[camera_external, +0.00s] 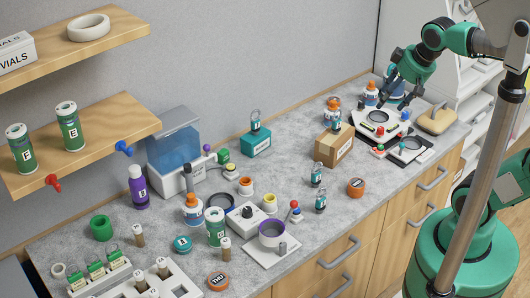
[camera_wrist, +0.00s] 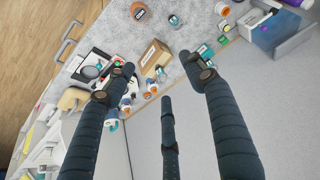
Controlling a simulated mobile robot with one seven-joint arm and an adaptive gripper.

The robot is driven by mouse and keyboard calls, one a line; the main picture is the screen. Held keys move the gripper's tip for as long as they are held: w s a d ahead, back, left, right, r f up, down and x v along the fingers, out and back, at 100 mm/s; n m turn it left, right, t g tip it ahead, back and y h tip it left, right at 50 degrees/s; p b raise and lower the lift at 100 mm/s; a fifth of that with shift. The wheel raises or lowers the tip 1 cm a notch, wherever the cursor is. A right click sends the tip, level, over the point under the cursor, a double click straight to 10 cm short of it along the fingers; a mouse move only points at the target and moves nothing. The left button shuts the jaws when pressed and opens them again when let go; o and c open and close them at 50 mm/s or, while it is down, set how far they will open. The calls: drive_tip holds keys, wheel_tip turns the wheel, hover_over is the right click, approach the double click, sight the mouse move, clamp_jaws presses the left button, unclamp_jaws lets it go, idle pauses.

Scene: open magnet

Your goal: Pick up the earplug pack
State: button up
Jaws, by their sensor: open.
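I cannot tell for sure which item is the earplug pack; no readable label names it. Small clear containers with teal labels stand on the grey counter, one near the middle (camera_external: 316,175), one nearer the front edge (camera_external: 320,201), and one on a teal box (camera_external: 256,143). My gripper (camera_external: 384,97) is at the counter's far right end, above a white device (camera_external: 372,128). In the wrist view my gripper (camera_wrist: 160,82) has its dark fingers spread wide with nothing between them, apart from the items below.
A cardboard box (camera_external: 334,143) with a container on top stands left of my gripper; it also shows in the wrist view (camera_wrist: 155,57). Orange-capped bottles (camera_external: 371,92) stand close by. A tan rounded object (camera_external: 437,118) lies to the right. The counter's front edge is fairly clear.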

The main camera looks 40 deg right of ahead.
drive_tip(key=w+a+r+g+p, duration=0.1)
drive_tip(key=w+a+r+p, duration=0.15)
drive_tip(key=w, duration=1.15)
drive_tip(key=n+g+p, duration=0.2)
drive_tip(key=g+p, duration=0.1)
drive_tip(key=p, duration=0.4)
hover_over(223, 151)
drive_tip(key=s, duration=0.1)
wheel_tip(223, 151, down, 29)
drive_tip(key=shift+s+d, duration=0.1)
drive_tip(key=shift+s, duration=0.05)
drive_tip(key=shift+f, duration=0.1)
drive_tip(key=shift+w+f, duration=0.15)
drive_tip(key=shift+f, duration=1.25)
drive_tip(key=shift+w+f, duration=0.2)
drive_tip(key=shift+f, duration=1.15)
drive_tip(key=shift+w+f, duration=0.15)
drive_tip(key=shift+f, duration=1.25)
drive_tip(key=shift+f, duration=0.15)
